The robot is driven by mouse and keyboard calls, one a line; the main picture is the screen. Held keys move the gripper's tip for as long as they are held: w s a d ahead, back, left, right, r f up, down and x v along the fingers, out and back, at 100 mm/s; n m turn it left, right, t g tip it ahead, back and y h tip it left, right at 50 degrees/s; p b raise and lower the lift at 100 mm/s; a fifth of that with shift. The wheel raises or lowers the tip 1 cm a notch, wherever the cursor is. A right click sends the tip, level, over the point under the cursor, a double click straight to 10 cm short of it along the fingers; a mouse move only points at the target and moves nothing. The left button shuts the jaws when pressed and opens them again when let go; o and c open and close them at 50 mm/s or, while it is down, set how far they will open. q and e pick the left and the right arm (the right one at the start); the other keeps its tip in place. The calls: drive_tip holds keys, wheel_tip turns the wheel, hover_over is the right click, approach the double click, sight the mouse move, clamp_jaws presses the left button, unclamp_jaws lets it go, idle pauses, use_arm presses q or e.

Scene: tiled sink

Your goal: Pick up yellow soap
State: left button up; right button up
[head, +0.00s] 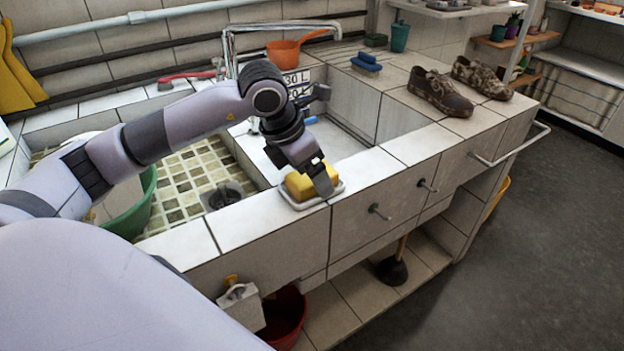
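The yellow soap (298,187) lies in a white soap dish (308,204) on the tiled front ledge of the sink. My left gripper (318,184) reaches down over the soap from above. One dark finger shows at the soap's right side, seeming to overlap or touch it. The other finger is hidden, so I cannot tell whether the gripper is open around the soap or shut on it. The soap appears to rest in the dish. My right gripper is not in view.
The tiled basin (185,182) with a green tub (140,205) lies left of the soap, and a white basin (340,140) lies behind it. Brown shoes (440,92) and a blue brush (366,63) sit on the counter. The ledge right of the dish is clear.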

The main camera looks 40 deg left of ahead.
use_arm(q)
drive_tip(key=c, duration=1.1)
drive_tip(key=shift+o, duration=0.2)
drive_tip(key=shift+r, duration=0.1)
